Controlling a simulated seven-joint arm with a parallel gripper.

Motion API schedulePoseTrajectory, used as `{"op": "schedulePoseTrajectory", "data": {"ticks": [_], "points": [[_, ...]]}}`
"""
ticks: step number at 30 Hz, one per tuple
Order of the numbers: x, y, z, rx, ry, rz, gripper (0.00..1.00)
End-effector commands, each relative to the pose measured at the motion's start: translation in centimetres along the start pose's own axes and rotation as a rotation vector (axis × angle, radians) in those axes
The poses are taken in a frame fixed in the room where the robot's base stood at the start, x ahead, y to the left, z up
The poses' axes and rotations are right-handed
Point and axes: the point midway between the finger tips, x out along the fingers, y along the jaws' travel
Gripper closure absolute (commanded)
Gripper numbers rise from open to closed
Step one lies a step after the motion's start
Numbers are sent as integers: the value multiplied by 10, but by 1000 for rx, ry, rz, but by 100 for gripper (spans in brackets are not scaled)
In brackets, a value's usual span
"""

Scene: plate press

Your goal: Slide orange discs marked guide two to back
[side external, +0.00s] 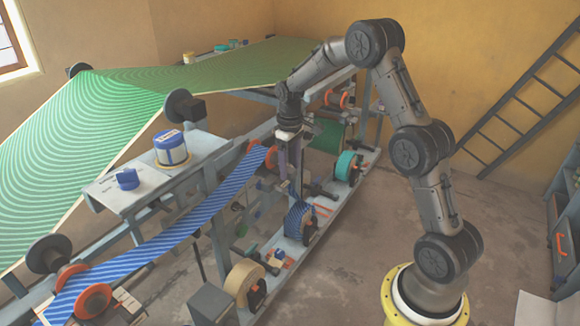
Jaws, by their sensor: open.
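My gripper (289,178) points down near the middle of the press, seen from the side and small. Its fingers look apart, with nothing visible between them. An orange disc (272,158) stands just left of the gripper, at the upper end of the blue striped web (188,222). I cannot tell whether the gripper touches it. Two more orange discs, a front one (93,301) and one behind it (68,274), flank the web's lower left end. Further orange discs (334,97) sit at the far right end. No guide number is readable, so I cannot tell which is guide two.
A green striped sheet (120,110) spans the upper left. Rolls, including a teal one (347,165) and a cream one (243,281), line the lower rail. Floor at right is clear.

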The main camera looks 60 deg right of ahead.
Motion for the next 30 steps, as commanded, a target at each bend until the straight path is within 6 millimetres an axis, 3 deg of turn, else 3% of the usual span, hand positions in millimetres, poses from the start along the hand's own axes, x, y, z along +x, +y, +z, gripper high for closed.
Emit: {"op": "schedulePoseTrajectory", "data": {"ticks": [11,22,30], "points": [[5,0,0,0,0,0,32],[5,0,0,0,0,0,98],[4,0,0,0,0,0,100]]}}
